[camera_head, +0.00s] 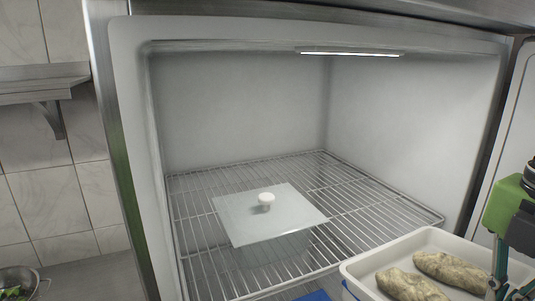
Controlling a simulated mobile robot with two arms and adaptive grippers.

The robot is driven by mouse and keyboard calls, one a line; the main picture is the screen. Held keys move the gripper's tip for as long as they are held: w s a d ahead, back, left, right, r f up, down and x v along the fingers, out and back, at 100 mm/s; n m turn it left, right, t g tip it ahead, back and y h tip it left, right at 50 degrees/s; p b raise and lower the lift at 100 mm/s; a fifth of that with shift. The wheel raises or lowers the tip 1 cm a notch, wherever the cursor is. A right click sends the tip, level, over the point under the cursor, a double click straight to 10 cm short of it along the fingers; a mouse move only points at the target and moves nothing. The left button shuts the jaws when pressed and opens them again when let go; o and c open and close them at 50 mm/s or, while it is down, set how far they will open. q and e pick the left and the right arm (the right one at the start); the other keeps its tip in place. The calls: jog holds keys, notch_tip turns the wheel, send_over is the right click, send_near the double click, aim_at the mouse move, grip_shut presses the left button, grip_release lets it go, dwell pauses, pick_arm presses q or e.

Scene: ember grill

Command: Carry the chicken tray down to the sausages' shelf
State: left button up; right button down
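A white tray (360,272) with pale, seasoned pieces that look like chicken (446,268) is at the bottom right, in front of the open fridge. Its lower part is cut off by the picture edge. My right gripper (507,290) is at the right edge, by the tray's right part. Its fingertips are partly cut off, so I cannot tell whether they grip the tray. My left gripper is not in view. No sausages show.
The wire shelf (375,222) holds a clear box with a white-knobbed lid (237,213). The shelf is bare around it. A blue thing (316,296) shows at the bottom edge. A bowl with greens (18,285) is at lower left.

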jog(key=w+d+p, duration=0.1)
jog(key=w+p, duration=0.2)
jog(key=w, duration=0.2)
jog(key=w+p, duration=0.3)
jog(key=w, duration=0.3)
jog(key=w+d+p, duration=0.1)
jog(key=w+p, duration=0.2)
jog(key=w, duration=0.3)
jog(key=shift+d+r, duration=0.2)
jog(key=shift+d, duration=0.1)
jog(key=shift+w+f+p, duration=0.1)
jog(key=shift+w+p, duration=0.05)
jog(key=shift+p, duration=0.15)
jog(key=shift+f, duration=0.45)
